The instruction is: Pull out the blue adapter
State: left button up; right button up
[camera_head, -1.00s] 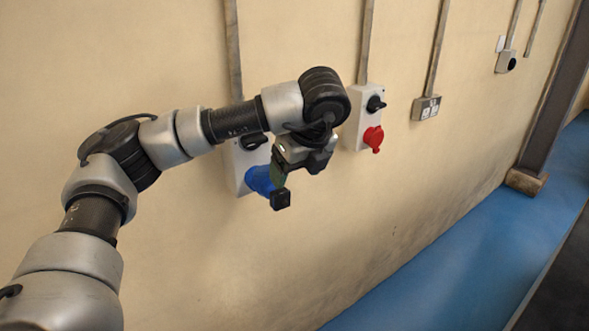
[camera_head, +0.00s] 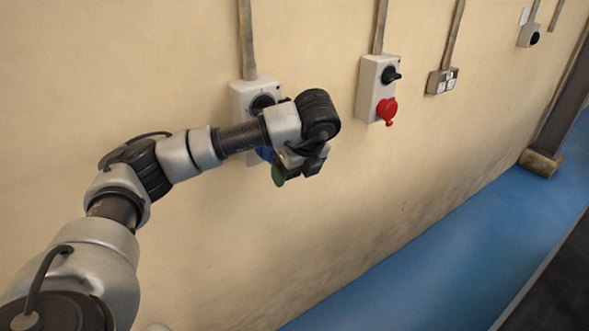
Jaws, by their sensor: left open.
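The blue adapter (camera_head: 264,154) is at the lower part of the left wall socket box (camera_head: 241,97). Only a small piece of it shows, as my left arm and gripper cover the rest. My left gripper (camera_head: 294,178) is open, in front of and slightly right of the adapter, with its fingers pointing down. Whether a finger touches the adapter cannot be told. My right gripper is not in view.
A second socket box (camera_head: 369,91) with a red plug (camera_head: 387,111) is on the wall to the right. A grey double socket (camera_head: 441,82) is farther right. A dark post (camera_head: 565,110) stands on the blue floor (camera_head: 430,260). The wall below the boxes is clear.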

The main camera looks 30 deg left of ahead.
pick_arm(q)
jog(key=c, duration=1.1)
jog(key=shift+s+d+f, duration=0.1)
jog(key=shift+d, duration=0.15)
jog(key=shift+s+d, duration=0.3)
jog(key=shift+d, duration=0.55)
jog(key=shift+s+d, duration=0.1)
jog(key=shift+d, duration=0.1)
jog(key=shift+s+d, duration=0.1)
jog(key=shift+d, duration=0.15)
